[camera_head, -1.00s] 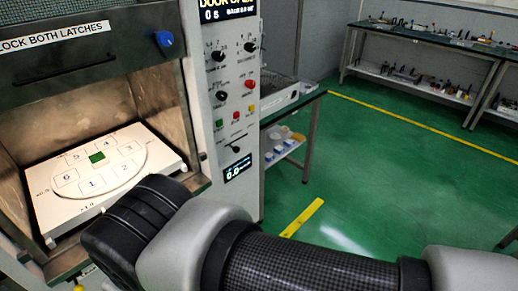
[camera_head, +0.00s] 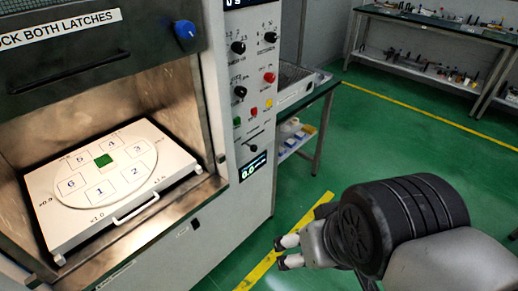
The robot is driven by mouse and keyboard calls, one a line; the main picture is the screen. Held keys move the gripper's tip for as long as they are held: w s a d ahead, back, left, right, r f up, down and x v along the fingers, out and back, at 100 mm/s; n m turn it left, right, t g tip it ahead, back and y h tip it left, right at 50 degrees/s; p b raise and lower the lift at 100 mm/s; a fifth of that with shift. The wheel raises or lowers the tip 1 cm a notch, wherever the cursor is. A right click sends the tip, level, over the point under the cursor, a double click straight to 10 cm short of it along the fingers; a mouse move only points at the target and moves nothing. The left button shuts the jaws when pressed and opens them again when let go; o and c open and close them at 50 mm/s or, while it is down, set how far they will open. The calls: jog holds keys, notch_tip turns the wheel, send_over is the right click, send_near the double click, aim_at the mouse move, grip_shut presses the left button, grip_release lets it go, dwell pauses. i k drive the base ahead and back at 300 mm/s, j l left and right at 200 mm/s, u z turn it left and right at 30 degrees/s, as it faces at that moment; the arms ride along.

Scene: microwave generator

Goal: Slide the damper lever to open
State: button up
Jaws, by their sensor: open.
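A small black lever (camera_head: 255,147) sits in a slot low on the control panel, below the coloured buttons. It looks like the damper lever, but its label is too small to read. My gripper (camera_head: 284,252) is open and empty at the lower middle of the head view. It is below and to the right of the lever, clear of the panel, in front of the green floor.
A blue knob (camera_head: 185,30) is on the raised door. A side table (camera_head: 318,100) stands behind the panel. Open floor lies to the right.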

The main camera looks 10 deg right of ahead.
aim_at(254, 148)
jog(key=i+j, duration=0.75)
jog(key=j, duration=0.2)
jog(key=z, duration=0.05)
